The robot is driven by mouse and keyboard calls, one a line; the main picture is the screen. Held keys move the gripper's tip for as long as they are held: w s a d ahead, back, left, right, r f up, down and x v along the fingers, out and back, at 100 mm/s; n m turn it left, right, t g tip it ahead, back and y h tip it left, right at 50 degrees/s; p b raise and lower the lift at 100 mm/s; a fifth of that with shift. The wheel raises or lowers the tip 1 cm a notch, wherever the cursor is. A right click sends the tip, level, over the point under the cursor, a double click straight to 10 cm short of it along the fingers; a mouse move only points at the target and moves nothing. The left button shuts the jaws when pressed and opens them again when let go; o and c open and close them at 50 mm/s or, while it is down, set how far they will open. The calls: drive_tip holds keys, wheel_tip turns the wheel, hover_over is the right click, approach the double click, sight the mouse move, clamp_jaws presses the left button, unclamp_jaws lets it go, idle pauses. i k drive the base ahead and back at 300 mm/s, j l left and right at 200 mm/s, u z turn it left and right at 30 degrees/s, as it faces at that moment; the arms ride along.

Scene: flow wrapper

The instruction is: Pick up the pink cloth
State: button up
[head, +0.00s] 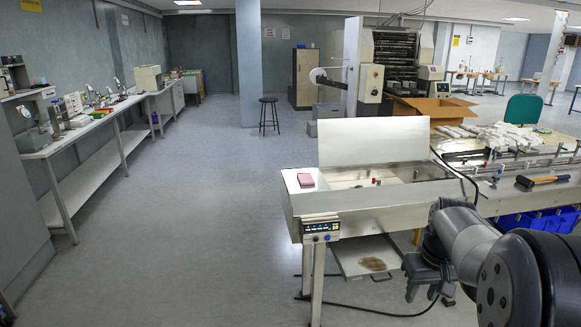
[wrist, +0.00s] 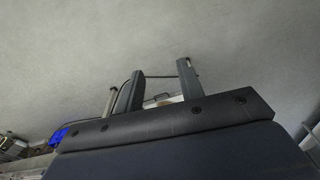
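My gripper (head: 430,293) hangs low in front of the machine, to the right of and well below the cloth, and touches nothing that I can see. In the wrist view my gripper (wrist: 160,67) shows two fingers standing apart with nothing between them. The cloth does not show in the wrist view.
The raised white panel (head: 373,141) stands beside the cloth. A control box (head: 321,227) sits on the machine's front below it. A black cable hangs near my arm. Floor (head: 200,230) left of the machine is clear.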

sight(306, 178)
drive_tip(key=i+j+u, duration=0.1)
drive_tip(key=i+j, duration=0.15)
drive_tip(key=i, duration=1.1)
drive_tip(key=i+j+u, duration=0.15)
drive_tip(key=i, duration=1.2)
